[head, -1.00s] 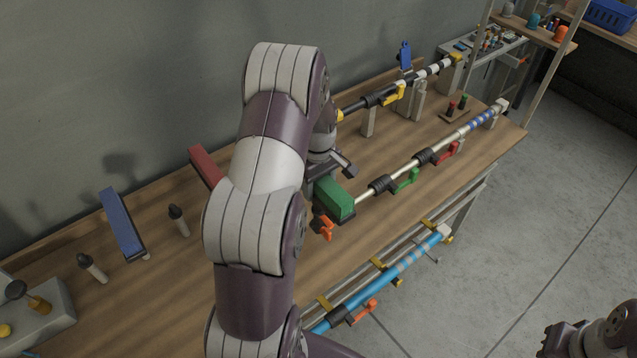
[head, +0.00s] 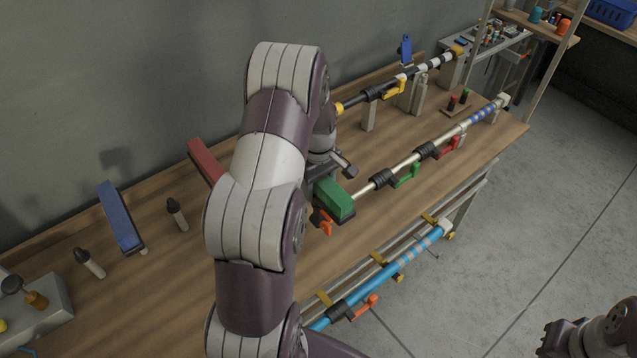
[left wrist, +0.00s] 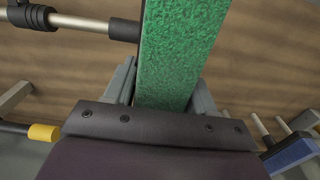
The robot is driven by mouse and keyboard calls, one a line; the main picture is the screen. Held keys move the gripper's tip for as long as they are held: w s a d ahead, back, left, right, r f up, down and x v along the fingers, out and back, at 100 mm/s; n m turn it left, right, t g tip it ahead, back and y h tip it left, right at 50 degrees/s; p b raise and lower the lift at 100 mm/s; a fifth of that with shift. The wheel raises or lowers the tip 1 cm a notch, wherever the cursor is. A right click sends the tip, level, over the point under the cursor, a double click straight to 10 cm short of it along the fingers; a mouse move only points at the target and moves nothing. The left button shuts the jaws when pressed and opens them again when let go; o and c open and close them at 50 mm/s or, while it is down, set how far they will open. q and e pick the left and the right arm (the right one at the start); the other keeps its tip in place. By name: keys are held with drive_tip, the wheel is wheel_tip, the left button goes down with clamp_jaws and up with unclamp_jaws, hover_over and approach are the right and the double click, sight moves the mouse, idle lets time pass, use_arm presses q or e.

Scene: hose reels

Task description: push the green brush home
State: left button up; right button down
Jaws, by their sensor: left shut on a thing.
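The green brush (head: 336,198) is a long green block on a dark base, near the front of the bench in the head view. My left gripper (head: 328,186) is shut on it; my arm hides part of the grip. In the left wrist view the green brush (left wrist: 180,48) runs up between the two grey fingers. A pale rod (head: 402,162) with a green clip (head: 407,177) and a red clip (head: 446,150) has its near end beside the brush. In the head view I cannot tell whether they touch. My right gripper (head: 556,338) is at the lower right, away from the bench.
A red brush (head: 204,158) and a blue brush (head: 121,217) stand along the back left. A black rod (head: 385,93) with a yellow clip sits on posts behind. A blue pole (head: 385,277) hangs along the bench front.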

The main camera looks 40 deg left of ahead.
use_arm(q)
drive_tip(key=shift+f, duration=0.2)
drive_tip(key=o, duration=1.3)
drive_tip(key=shift+o, duration=0.2)
wheel_tip(320, 180, up, 10)
drive_tip(key=b, duration=0.3)
drive_tip(key=shift+r, duration=0.15)
wheel_tip(320, 180, up, 2)
drive_tip(key=shift+d+r+p, duration=0.1)
drive_tip(key=shift+p, duration=0.95)
drive_tip(key=shift+r, duration=0.2)
drive_tip(key=shift+f, duration=0.1)
